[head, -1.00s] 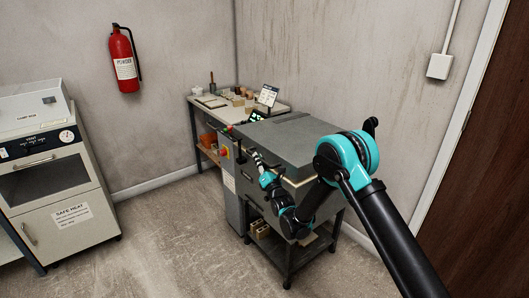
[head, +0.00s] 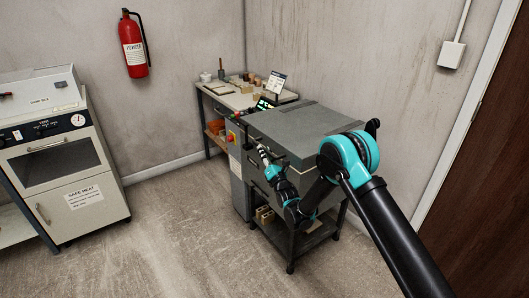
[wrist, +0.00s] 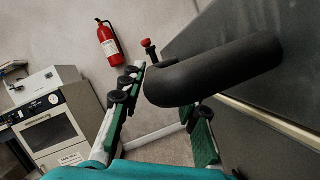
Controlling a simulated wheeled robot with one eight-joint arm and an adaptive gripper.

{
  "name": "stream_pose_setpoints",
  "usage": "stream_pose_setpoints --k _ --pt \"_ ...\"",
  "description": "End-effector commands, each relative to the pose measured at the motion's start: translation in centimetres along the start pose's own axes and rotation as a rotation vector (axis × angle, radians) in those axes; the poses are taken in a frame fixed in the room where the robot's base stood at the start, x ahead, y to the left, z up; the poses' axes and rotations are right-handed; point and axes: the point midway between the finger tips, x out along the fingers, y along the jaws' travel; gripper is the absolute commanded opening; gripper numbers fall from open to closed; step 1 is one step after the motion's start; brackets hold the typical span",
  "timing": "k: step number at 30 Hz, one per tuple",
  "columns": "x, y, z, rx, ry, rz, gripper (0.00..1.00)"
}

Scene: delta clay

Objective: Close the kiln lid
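The kiln (head: 262,180) is a grey box on a dark stand in the middle of the head view. Its flat grey lid (head: 295,122) lies level over the body; I cannot tell whether a thin gap remains. In the wrist view a pale strip (wrist: 268,120) runs along the kiln's edge. A thick black handle (wrist: 225,68) crosses in front of my gripper (wrist: 162,115), hiding part of the right finger. The fingers are apart, one on each side of the handle's rounded end. In the head view my gripper (head: 263,155) is at the kiln's front, small and partly hidden.
A control box with a red button (head: 231,137) stands at the kiln's left. A workbench (head: 232,100) with small items is behind it. A cabinet oven (head: 65,165) is at the left, with a fire extinguisher (head: 134,45) on the wall. The floor between is clear.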

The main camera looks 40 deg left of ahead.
Motion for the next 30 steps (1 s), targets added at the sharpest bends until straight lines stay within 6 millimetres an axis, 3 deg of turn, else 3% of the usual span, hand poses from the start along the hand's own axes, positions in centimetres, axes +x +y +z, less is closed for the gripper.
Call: stream_pose_setpoints --k 11,22,30 --pt "-0.5 0.2 0.1 0.001 -0.002 0.003 0.36" --pt "-6.0 0.1 0.1 0.000 -0.002 0.002 0.36" --pt "-7.5 0.1 0.1 0.000 -0.002 0.002 0.36"
